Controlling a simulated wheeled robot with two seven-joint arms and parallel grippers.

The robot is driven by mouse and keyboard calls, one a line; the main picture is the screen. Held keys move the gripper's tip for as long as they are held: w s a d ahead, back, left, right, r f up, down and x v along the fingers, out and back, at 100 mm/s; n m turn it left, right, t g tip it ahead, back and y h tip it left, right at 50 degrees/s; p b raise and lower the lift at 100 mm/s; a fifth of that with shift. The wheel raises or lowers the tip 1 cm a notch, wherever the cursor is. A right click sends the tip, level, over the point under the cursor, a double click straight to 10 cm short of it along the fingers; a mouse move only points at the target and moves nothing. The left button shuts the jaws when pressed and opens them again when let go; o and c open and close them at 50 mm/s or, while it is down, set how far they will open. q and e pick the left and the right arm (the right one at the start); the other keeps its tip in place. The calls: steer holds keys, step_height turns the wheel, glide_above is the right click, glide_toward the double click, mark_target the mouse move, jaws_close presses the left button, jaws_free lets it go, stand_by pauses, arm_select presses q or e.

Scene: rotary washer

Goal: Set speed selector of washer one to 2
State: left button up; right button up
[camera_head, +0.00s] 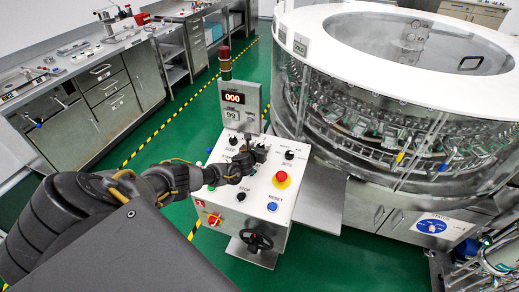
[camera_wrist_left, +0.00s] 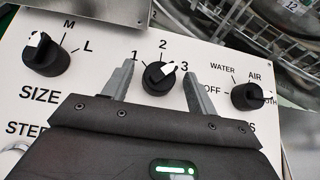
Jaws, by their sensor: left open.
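The speed selector is a black knob with a white pointer (camera_wrist_left: 159,78) between the 1, 2 and 3 marks in the left wrist view. Its pointer is turned up and right, toward the 3. My left gripper (camera_wrist_left: 156,88) is open, with one finger on each side of the knob; I cannot tell whether either finger touches it. In the head view my left gripper (camera_head: 249,158) is over the upper part of the white control panel (camera_head: 250,207), and partly hides the knobs there. The washer (camera_head: 400,100) is the large round machine behind the panel. My right gripper is not in view.
The size knob (camera_wrist_left: 45,56) is left of the speed selector, and the water/air knob (camera_wrist_left: 252,96) is right. A display (camera_head: 233,98) stands above.

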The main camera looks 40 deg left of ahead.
arm_select(q)
steer(key=shift+w, duration=0.1)
steer(key=c, duration=1)
steer(key=shift+n+y, duration=0.3)
steer(key=shift+n, duration=0.1)
steer(key=shift+d+f+n+g+y, duration=0.15)
steer(key=shift+n+g+y, duration=0.25)
steer(key=shift+n, duration=0.2)
steer(key=n+g+y, duration=0.1)
steer(key=n+y, duration=0.1)
steer(key=shift+w+d+n, duration=0.1)
steer(key=shift+n, duration=0.3)
steer(key=shift+w+n+g+y, duration=0.1)
steer(key=shift+n+g+y, duration=0.85)
steer(key=shift+n, duration=0.25)
steer(key=shift+d+n+g+y+b, duration=0.1)
steer(key=shift+n+g+y+b, duration=0.45)
steer(key=shift+n+g, duration=0.65)
steer(key=shift+n, duration=0.3)
